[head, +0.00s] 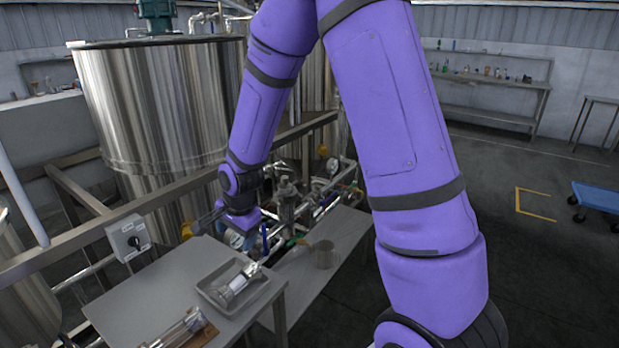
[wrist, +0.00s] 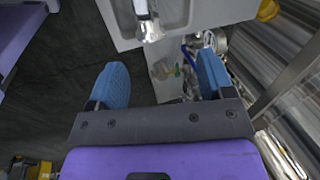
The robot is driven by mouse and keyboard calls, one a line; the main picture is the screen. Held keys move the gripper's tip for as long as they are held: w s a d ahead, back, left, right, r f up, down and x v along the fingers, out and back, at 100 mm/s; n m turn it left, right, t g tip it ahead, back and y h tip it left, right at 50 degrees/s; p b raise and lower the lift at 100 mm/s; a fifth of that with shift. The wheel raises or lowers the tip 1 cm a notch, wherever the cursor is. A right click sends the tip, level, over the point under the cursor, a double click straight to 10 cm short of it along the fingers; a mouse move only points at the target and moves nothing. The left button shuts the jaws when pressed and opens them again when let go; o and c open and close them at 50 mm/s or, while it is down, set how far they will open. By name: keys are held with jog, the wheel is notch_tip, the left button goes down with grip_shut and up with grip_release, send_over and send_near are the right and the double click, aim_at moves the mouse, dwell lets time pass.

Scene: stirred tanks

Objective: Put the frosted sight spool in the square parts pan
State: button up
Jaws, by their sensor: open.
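A square grey parts pan (head: 214,281) lies on the metal table in the head view. A pale, cloudy cylindrical spool with metal ends (head: 237,282) lies tilted in it, apparently the frosted sight spool. Part of this spool also shows at the top of the wrist view (wrist: 149,26). A second, clearer spool (head: 180,331) lies on a brown board at the table's front edge. My gripper (head: 238,236) is above the far side of the table, apart from the pan. In the wrist view its blue fingers (wrist: 160,68) are wide apart with nothing between them.
A switch box (head: 129,238) stands by the table's left edge. Behind is a large steel tank (head: 160,105) with rails and piping. A blue cart (head: 597,197) stands far right on open floor.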

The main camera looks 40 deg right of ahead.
jog(key=s+d+r+n+t, duration=0.1)
jog(key=s+d+r+n, duration=0.15)
jog(key=s+r, duration=0.45)
jog(key=s+d+r+n, duration=0.1)
jog(key=s+r+n, duration=0.25)
jog(key=r, duration=0.75)
jog(key=s+d+r+n, duration=0.1)
jog(key=s+r+n, duration=0.2)
jog(key=s, duration=0.5)
jog(key=s+r+n+t, duration=0.1)
jog(key=s+r+n, duration=0.3)
jog(key=s, duration=0.4)
jog(key=shift+s+d+r+n+h, duration=0.3)
jog(key=shift+d+r+h, duration=0.1)
jog(key=shift+r, duration=0.5)
